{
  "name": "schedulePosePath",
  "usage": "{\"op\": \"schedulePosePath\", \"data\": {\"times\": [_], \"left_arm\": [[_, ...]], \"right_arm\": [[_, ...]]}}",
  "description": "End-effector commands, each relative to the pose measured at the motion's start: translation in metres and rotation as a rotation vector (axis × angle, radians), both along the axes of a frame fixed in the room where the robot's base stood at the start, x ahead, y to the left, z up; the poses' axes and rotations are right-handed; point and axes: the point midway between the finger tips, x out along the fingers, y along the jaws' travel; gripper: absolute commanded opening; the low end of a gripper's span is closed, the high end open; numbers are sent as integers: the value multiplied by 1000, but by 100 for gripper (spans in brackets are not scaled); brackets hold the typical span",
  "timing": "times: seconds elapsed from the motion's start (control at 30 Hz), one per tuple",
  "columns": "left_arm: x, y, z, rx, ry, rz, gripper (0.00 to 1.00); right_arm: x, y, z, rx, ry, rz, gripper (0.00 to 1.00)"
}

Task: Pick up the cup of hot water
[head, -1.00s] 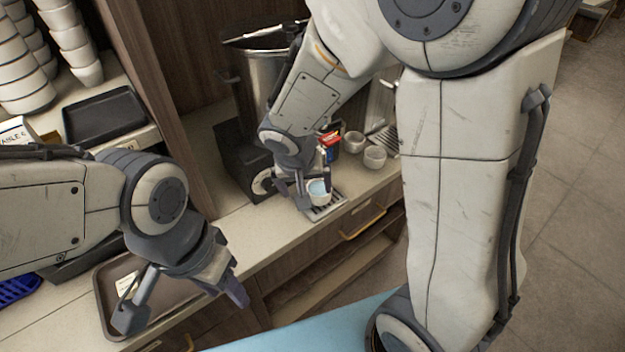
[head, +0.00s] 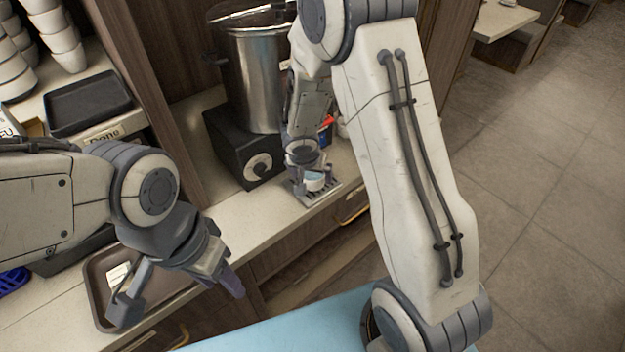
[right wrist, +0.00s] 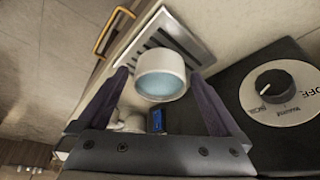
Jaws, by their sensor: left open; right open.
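The white cup (head: 316,183) holds pale blue water and stands on the slatted drip tray (head: 333,190) below the steel urn. The cup (right wrist: 161,66) is also in the right wrist view, in front of the gripper's mouth. My right gripper (head: 312,187) is at the cup, open, with one dark finger on each side. In the right wrist view its fingertips (right wrist: 161,80) show gaps to the cup, so it is around or just short of it, not closed on it. My left gripper (head: 178,294) is open and empty above the brown tray.
The steel urn (head: 255,75) stands on a black base with a knob (head: 258,165). The brown tray (head: 98,290) lies on the counter at left. A black tray (head: 88,100) and stacked white bowls (head: 60,38) are at the upper left. Counter between the grippers is clear.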

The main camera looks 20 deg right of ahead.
Motion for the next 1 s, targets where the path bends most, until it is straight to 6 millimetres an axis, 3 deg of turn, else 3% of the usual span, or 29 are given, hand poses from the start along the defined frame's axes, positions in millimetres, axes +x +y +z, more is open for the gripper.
{"op": "schedulePosePath", "data": {"times": [0.2, 0.47, 0.5, 0.7, 0.73, 1.0], "left_arm": [[0, 0, -5, 0, 0, 0, 50], [0, 0, -5, 0, 0, 0, 50], [0, 0, -5, 0, 0, 0, 50], [0, 0, -5, 0, 0, 0, 50], [0, 0, -5, 0, 0, 0, 50], [0, 0, -5, 0, 0, 0, 50]], "right_arm": [[9, -4, -26, 0, 1, 1, 100], [10, -5, -28, 1, -2, 1, 100], [10, -5, -28, 1, -1, 0, 96], [10, -5, -28, 1, -1, 0, 20], [10, -5, -27, 1, -2, 1, 14], [9, -4, -26, 1, -2, 0, 14]]}}
